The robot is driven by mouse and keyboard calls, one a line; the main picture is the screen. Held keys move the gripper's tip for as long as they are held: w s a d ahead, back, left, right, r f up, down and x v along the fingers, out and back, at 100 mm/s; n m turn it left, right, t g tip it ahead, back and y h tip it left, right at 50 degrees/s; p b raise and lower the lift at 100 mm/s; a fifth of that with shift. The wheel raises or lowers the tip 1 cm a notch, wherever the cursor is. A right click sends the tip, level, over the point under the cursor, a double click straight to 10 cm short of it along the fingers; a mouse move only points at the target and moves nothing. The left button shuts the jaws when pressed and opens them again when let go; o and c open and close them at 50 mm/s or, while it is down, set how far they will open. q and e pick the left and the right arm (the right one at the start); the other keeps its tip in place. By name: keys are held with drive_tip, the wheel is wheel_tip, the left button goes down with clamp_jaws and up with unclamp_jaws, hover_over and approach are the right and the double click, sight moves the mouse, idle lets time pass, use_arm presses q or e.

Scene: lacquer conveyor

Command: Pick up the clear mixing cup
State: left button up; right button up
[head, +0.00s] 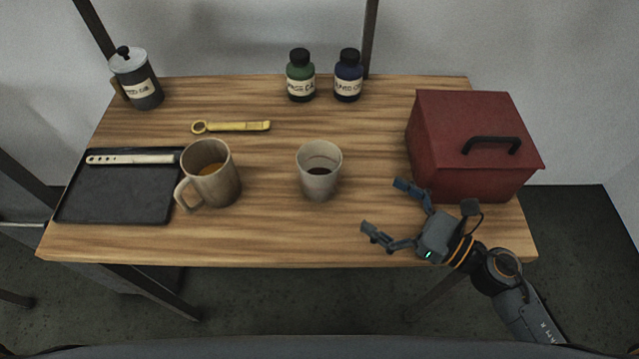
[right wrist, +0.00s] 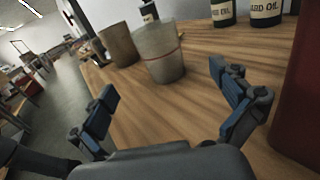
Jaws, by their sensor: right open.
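The clear mixing cup (head: 319,172) stands upright on the wooden table, right of the brown mug, with a little dark content inside. In the right wrist view the cup (right wrist: 159,52) stands ahead of my gripper, with a thin reddish line around it. My right gripper (head: 384,206) is at the table's front right, to the right of the cup and apart from it. Its fingers are spread and empty; they also show in the right wrist view (right wrist: 168,108). My left gripper is not in view.
A red box (head: 440,150) stands right, close to my right gripper. Table between gripper and cup is clear.

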sight(337, 182)
wheel_tip(337, 182, down, 2)
drive_tip(key=shift+f+b, duration=0.1)
drive_tip(key=shift+b, duration=0.4)
drive_tip(key=p+x, duration=0.1)
drive_tip(key=x, duration=0.3)
drive_tip(key=p+x, duration=0.2)
drive_tip(key=x, duration=0.1)
drive_tip(key=shift+w+a+r, duration=0.2)
drive_tip(key=shift+w+a, duration=0.05)
drive_tip(key=shift+w+a+f, duration=0.1)
drive_tip(key=shift+w+a, duration=0.1)
drive_tip(key=shift+a, duration=0.15)
drive_tip(key=shift+w+a+p, duration=0.25)
drive_tip(key=shift+a+p, duration=0.2)
drive_tip(key=shift+p, duration=0.15)
drive_tip(key=x, duration=0.1)
drive_tip(key=p+x, duration=0.2)
drive_tip(key=shift+a+r, duration=0.3)
drive_tip(key=shift+a, duration=0.05)
drive_tip(key=shift+w+a+f, duration=0.2)
drive_tip(key=shift+w+a, duration=0.1)
drive_tip(key=shift+a, duration=0.1)
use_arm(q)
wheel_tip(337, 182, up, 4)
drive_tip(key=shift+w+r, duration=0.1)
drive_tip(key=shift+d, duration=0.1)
use_arm(e)
drive_tip(key=shift+d, duration=0.1)
